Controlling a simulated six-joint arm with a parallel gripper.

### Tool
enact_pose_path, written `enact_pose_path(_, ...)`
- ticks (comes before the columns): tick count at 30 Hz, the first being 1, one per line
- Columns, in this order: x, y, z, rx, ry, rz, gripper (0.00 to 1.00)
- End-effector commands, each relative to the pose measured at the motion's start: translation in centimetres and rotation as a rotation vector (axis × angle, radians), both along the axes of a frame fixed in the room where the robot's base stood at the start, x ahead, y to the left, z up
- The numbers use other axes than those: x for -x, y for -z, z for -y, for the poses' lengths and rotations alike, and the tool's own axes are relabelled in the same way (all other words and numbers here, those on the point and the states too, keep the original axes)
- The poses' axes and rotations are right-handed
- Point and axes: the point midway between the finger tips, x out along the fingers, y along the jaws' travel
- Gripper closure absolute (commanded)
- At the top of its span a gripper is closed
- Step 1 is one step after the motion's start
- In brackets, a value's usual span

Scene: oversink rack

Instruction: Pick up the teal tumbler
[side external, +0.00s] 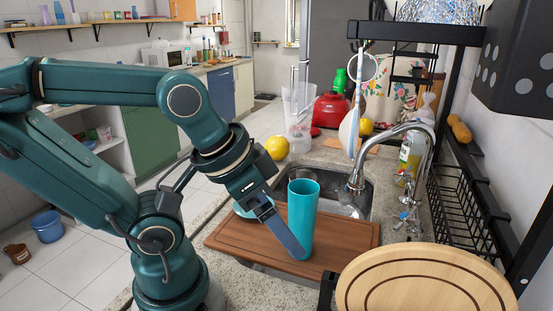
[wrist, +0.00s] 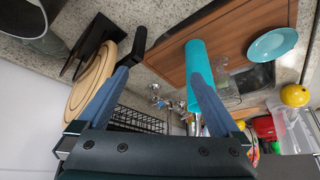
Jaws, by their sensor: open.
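The teal tumbler (side external: 303,210) stands upright on the brown wooden board (side external: 350,237) by the sink. My gripper (side external: 290,240) is low beside it, and one blue finger crosses in front of its lower left side. In the wrist view my gripper (wrist: 160,74) has its two fingers wide apart with nothing held between them. The tumbler (wrist: 198,62) shows there at the right finger, which covers part of it. I cannot tell whether they touch.
A teal plate (wrist: 272,44) lies on the board near the tumbler. The sink (side external: 350,192) and faucet (side external: 405,130) are behind. A round wooden board (side external: 425,283) is at the front right, beside a black wire rack (side external: 462,210). A yellow lemon (side external: 277,147) sits behind my wrist.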

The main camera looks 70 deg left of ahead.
Motion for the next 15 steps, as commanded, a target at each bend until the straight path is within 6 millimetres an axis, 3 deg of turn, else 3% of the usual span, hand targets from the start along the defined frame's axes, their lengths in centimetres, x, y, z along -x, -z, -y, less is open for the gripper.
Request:
enact_pose_path(9, -0.1, -0.3, 0.0, 0.0, 0.0, 0.002, 0.0)
enact_pose_path(15, -0.1, -3.0, 0.0, 0.0, 0.0, 0.007, 0.0)
